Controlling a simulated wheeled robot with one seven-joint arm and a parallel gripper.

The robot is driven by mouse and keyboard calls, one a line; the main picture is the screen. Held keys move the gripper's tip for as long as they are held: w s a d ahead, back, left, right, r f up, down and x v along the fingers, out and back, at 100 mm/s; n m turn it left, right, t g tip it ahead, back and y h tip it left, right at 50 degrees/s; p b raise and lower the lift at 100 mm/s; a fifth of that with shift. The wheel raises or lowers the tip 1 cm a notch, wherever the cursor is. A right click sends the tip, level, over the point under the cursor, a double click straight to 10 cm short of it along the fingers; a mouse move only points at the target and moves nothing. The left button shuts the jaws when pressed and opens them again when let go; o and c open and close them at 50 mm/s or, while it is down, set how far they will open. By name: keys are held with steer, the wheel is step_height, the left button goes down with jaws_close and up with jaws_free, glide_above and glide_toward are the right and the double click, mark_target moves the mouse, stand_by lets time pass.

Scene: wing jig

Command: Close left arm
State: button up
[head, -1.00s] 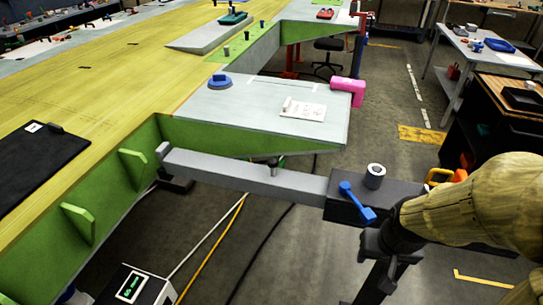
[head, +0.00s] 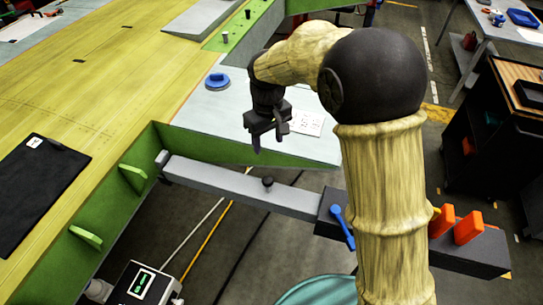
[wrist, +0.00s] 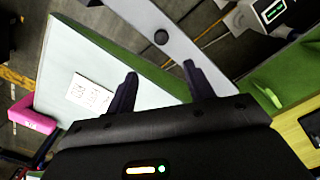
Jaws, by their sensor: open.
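The arm of the jig is a long grey bar (head: 215,184) running from a bracket on the green-edged frame to a dark housing (head: 328,218) with a blue lever (head: 342,228). A small black knob (head: 267,183) stands on the bar; it also shows in the wrist view (wrist: 161,37). My gripper (head: 270,134) is open and empty above the grey panel's front edge, on the far side of the bar. In the wrist view my gripper's fingers (wrist: 158,77) are spread, apart from the bar (wrist: 178,48). My forearm hides part of the housing.
The grey panel (head: 205,112) carries a blue round piece (head: 217,81) and a white printed sheet (head: 306,122). Orange blocks (head: 468,228) sit at the housing's right end. A box with a green display (head: 142,284) stands below. A pink block (wrist: 32,115) is at the panel's edge.

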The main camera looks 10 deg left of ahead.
mark_target(267, 179)
steer(key=shift+w+a+r, duration=0.15)
steer(key=shift+w+a, duration=0.15)
steer(key=shift+a, duration=0.05)
steer(key=f+p, duration=0.1)
steer(key=f, duration=0.4)
steer(key=f+p, duration=0.2)
steer(key=f, duration=0.4)
steer(key=f+p, duration=0.1)
steer(key=f, duration=0.5)
steer(key=shift+s+d+f+p, duration=0.15)
steer(key=shift+s+p, duration=0.1)
steer(key=shift+p, duration=0.15)
steer(key=shift+c, duration=0.2)
jaws_close()
